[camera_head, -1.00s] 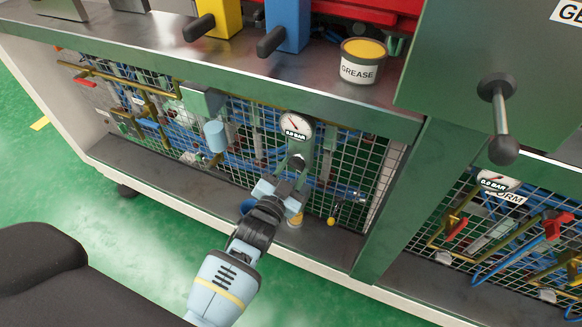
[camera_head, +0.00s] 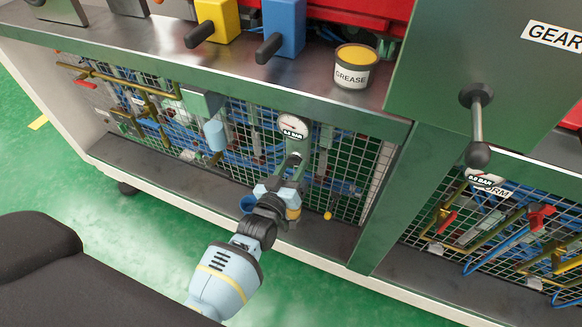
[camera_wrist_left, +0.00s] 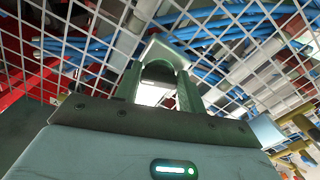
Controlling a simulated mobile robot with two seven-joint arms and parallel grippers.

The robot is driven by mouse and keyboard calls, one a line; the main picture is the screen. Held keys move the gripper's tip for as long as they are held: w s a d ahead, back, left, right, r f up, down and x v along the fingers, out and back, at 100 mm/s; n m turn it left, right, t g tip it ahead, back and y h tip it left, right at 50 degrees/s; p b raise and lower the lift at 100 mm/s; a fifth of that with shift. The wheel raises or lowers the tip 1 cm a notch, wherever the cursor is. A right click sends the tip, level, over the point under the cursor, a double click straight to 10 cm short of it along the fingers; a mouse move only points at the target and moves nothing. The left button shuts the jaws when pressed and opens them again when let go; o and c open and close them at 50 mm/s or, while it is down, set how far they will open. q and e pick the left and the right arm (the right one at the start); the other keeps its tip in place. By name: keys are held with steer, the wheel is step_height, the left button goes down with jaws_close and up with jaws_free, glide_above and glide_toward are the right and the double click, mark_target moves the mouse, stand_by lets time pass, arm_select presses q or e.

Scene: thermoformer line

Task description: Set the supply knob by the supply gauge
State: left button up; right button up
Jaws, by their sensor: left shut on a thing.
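The supply gauge (camera_head: 293,126) is a round white dial with a red needle and a BAR readout, its digits too small to read surely. It sits on a grey-green block in front of the wire mesh under the counter. My left gripper (camera_head: 292,168) reaches up to that block just below the dial. It is shut on the supply knob, which is mostly hidden by the gripper in the head view. In the left wrist view the dark rounded knob (camera_wrist_left: 158,72) sits between the two fingers. My right gripper is not in view.
Wire mesh (camera_head: 340,160) with pipes and blue hoses lies behind the gripper. The counter edge (camera_head: 330,115) overhangs above, with a grease tin (camera_head: 353,75) on it. A yellow-tipped part (camera_head: 328,215) stands to the right. Another gauge (camera_head: 484,178) is farther right.

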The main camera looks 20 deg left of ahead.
arm_select(q)
steer(key=shift+n, duration=0.3)
steer(key=o, duration=1)
steer(key=s+p, duration=0.1)
steer(key=s, duration=0.6)
steer(key=shift+s+a+p, duration=0.1)
steer(key=shift+s+p, duration=0.25)
steer(key=shift+s, duration=0.05)
